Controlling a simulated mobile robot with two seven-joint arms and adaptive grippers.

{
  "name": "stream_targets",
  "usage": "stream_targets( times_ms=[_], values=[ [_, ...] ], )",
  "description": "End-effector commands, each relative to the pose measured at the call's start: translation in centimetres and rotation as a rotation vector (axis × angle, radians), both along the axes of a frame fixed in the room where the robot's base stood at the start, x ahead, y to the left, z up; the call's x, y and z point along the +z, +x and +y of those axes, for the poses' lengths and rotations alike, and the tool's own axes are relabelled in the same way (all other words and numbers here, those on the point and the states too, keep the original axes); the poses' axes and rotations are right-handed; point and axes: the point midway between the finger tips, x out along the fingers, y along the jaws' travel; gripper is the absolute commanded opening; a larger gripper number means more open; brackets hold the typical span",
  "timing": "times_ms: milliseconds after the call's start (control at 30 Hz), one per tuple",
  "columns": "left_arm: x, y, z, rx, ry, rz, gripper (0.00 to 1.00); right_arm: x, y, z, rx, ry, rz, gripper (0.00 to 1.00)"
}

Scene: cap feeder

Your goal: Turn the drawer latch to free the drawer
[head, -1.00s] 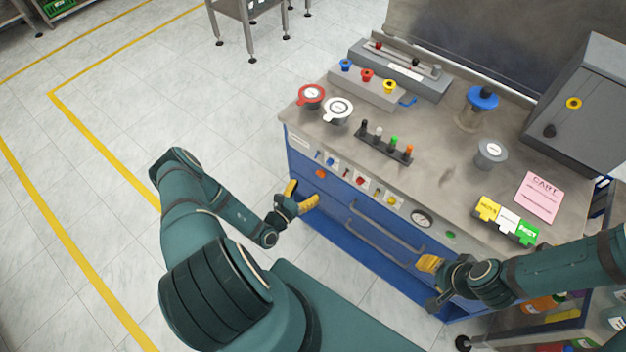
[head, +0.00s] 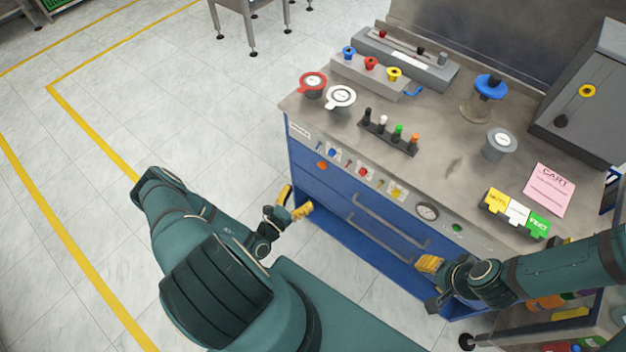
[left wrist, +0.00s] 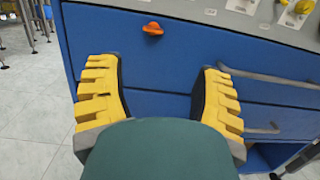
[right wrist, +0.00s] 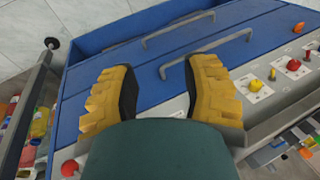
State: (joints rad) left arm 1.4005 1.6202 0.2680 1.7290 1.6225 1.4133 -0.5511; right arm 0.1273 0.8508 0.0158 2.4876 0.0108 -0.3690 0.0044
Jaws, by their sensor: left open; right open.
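The orange drawer latch (head: 322,165) is a small knob on the upper left of the blue cart front. In the left wrist view the latch (left wrist: 153,28) shows beyond the fingers, between them and apart from both. It also shows at the upper right of the right wrist view (right wrist: 298,27). My left gripper (head: 294,203) is open and empty, below and left of the latch. My right gripper (head: 430,264) is open and empty, in front of the cart's right part. The blue drawers (head: 345,195) look shut and carry long grey handles (head: 385,231).
Above the drawers is a grey panel with small switches and a gauge (head: 427,211). The steel top holds lidded pots (head: 340,97), a row of coloured pegs (head: 390,135) and a pink card (head: 549,188). The tiled floor left of the cart is clear.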

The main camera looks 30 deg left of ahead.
Motion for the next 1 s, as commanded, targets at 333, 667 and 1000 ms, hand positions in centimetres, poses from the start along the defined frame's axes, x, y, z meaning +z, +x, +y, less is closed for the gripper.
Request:
stream_targets(
  times_ms=[333,667,1000],
  values=[
    [-4.0,-0.6,1.1,0.017,0.034,-0.232,0.67,-7.1,-1.0,0.2,0.022,0.004,0.020,0.47],
    [-2.8,1.5,1.0,0.015,0.044,-0.257,0.67,-7.2,-1.0,0.2,0.024,0.005,0.022,0.47],
    [-0.3,7.5,0.3,0.013,0.043,-0.256,0.67,-7.8,-0.9,0.2,0.023,0.005,0.019,0.47]
  ],
)
